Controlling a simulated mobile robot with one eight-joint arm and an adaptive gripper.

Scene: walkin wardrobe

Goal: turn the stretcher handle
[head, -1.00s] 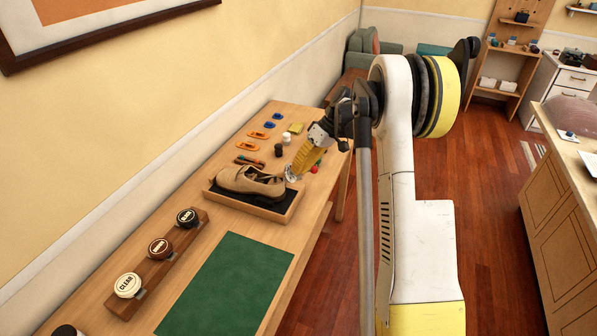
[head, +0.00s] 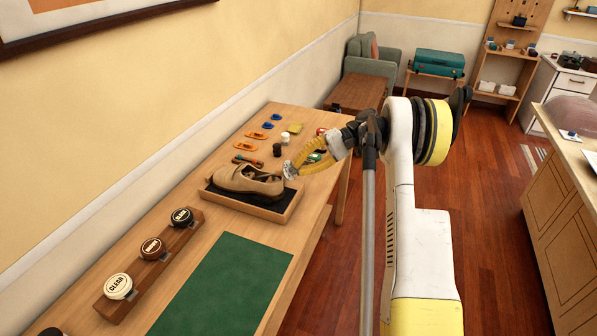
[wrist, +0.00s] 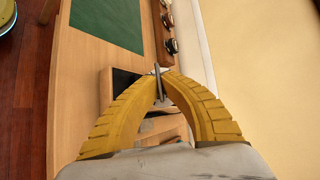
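A tan shoe (head: 242,180) sits in a shallow wooden tray (head: 262,211) with a dark lining on the long workbench. The metal stretcher handle (head: 290,171) sticks out at the shoe's heel end. My gripper (head: 291,167), with yellow ribbed fingers, reaches it from the right, tilted. In the wrist view, the fingertips of my gripper (wrist: 162,76) come together on either side of the metal handle (wrist: 160,87) and appear shut on it. The fingers hide much of the shoe and part of the handle there.
Round polish tins (head: 152,248) stand in a wooden rack at the front left. A green mat (head: 226,285) lies bare in front. The wall runs along the left.

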